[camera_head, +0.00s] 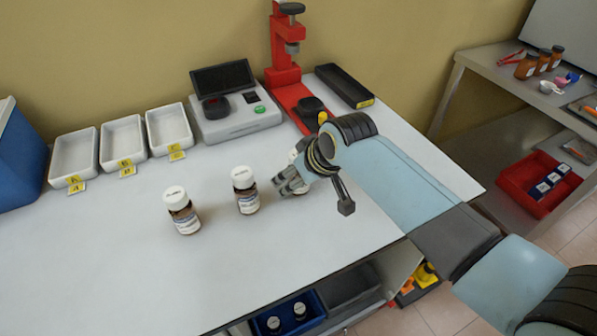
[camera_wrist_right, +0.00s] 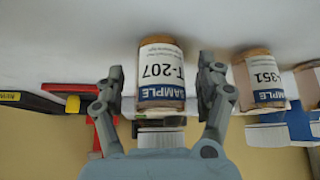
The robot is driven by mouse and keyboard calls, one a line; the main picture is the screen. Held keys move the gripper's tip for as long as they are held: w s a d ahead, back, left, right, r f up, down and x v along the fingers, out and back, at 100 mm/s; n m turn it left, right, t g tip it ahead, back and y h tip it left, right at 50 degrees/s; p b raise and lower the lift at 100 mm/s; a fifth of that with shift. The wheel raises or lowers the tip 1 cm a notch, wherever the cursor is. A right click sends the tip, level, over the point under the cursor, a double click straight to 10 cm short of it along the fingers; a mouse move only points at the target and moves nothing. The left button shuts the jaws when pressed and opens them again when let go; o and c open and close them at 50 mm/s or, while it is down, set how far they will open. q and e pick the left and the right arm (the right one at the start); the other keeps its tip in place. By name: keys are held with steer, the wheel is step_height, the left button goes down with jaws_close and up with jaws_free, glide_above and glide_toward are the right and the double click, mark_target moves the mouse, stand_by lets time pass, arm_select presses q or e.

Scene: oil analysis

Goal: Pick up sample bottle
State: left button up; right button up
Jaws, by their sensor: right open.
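Three sample bottles with white caps and brown bodies stand on the white bench. The left bottle (camera_head: 183,211) and the middle bottle (camera_head: 246,191) are in plain sight in the head view. The right bottle is mostly hidden behind my right gripper (camera_head: 287,181). In the right wrist view, my right gripper (camera_wrist_right: 160,78) is open, with a finger on each side of a bottle labelled T-207 (camera_wrist_right: 161,72). Gaps show between the fingers and this bottle. A bottle labelled T-351 (camera_wrist_right: 261,80) stands beside it. My left gripper is out of view.
Three white trays (camera_head: 122,145), a grey instrument (camera_head: 237,115) and a red press (camera_head: 285,55) line the back of the bench. A black case (camera_head: 345,86) lies right of the press. The bench front is clear. A side shelf with a red bin (camera_head: 538,184) stands right.

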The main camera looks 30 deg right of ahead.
steer(key=c, duration=1.3)
steer(key=shift+r, duration=0.1)
steer(key=shift+c, duration=0.2)
